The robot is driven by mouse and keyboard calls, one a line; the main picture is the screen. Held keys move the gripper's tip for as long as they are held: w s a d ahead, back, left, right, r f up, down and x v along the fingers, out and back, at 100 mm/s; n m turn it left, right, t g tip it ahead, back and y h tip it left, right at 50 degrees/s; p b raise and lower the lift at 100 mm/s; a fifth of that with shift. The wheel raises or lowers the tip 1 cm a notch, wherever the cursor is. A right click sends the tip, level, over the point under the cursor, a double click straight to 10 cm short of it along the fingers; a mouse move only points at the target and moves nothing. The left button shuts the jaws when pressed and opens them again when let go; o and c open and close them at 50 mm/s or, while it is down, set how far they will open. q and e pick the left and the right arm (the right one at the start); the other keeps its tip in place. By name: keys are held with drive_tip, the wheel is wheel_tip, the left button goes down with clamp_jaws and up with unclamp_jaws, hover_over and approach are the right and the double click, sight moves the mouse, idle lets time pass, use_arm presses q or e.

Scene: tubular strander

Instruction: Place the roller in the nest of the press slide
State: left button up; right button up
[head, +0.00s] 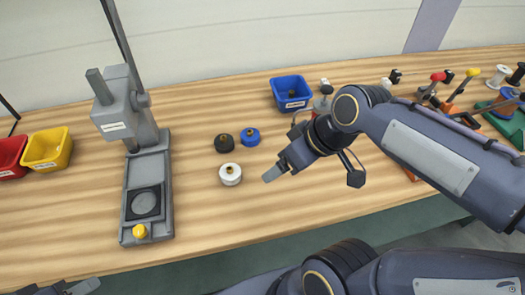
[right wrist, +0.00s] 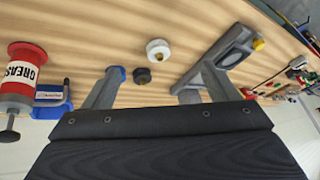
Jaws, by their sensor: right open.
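Three rollers stand on the wooden bench in the head view: a white one (head: 230,175), a black one (head: 224,144) and a blue one (head: 250,137), each with a brass-coloured centre. The press (head: 125,110) stands to their left. Its slide (head: 133,208) has a dark square nest with a round recess (head: 145,204) and a yellow knob in front. My right gripper (head: 273,173) is open and empty, right of the white roller. In the right wrist view, the white roller (right wrist: 158,49) and black roller (right wrist: 142,76) show between the fingers (right wrist: 158,85). My left gripper (head: 70,289) is partly cut off at the bottom left.
A blue bin (head: 291,91) stands behind the rollers; yellow (head: 48,148) and red (head: 10,155) bins are at the left. A red-and-white grease container (right wrist: 20,75) shows in the right wrist view. Tools and spools crowd the right. Bench between press and rollers is clear.

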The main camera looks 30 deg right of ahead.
drive_tip(key=w+d+n+g+h, duration=0.1)
drive_tip(key=w+d+n+g, duration=0.15)
drive_tip(key=w+n, duration=0.75)
drive_tip(key=n+g+h+b, duration=0.2)
drive_tip(key=n, duration=0.7)
hover_over(250, 131)
drive_tip(key=f, duration=0.9)
drive_tip(key=shift+w+d, duration=0.1)
drive_tip(key=shift+d, duration=0.2)
drive_tip(key=shift+f, duration=0.75)
drive_tip(key=f, duration=0.4)
drive_tip(key=f+p, duration=0.1)
drive_tip(key=f, duration=0.1)
drive_tip(key=shift+a+f, duration=0.3)
drive_tip(key=shift+r, duration=0.1)
drive_tip(key=c, duration=1.6)
drive_tip(key=shift+r, duration=0.1)
